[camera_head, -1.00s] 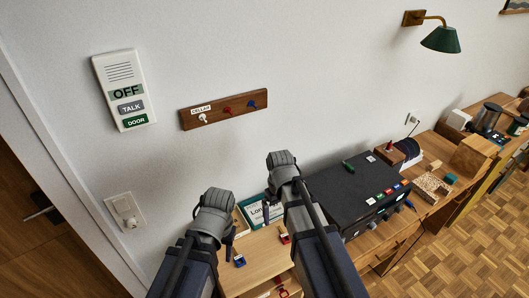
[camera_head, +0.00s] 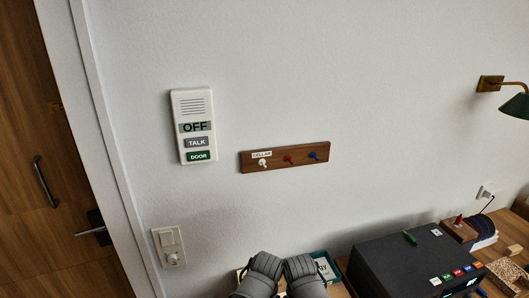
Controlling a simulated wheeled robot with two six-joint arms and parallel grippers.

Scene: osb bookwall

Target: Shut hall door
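The wooden hall door (camera_head: 35,150) stands at the far left of the head view, beside a pale door frame (camera_head: 105,150). It has a dark vertical pull handle (camera_head: 45,182) and a lever handle on a dark plate (camera_head: 95,228). From this view I cannot tell whether it is shut or ajar. My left gripper (camera_head: 258,278) and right gripper (camera_head: 304,278) are low at the bottom centre, side by side, well to the right of the door. Their fingertips are hidden, so I cannot tell if they are open or shut.
A white intercom (camera_head: 194,125) reading OFF, TALK and DOOR hangs on the wall. A switch plate (camera_head: 168,246) is below it. A wooden key rack (camera_head: 285,157) and green lamp (camera_head: 516,106) are further right. A black box (camera_head: 415,262) stands on the desk at lower right.

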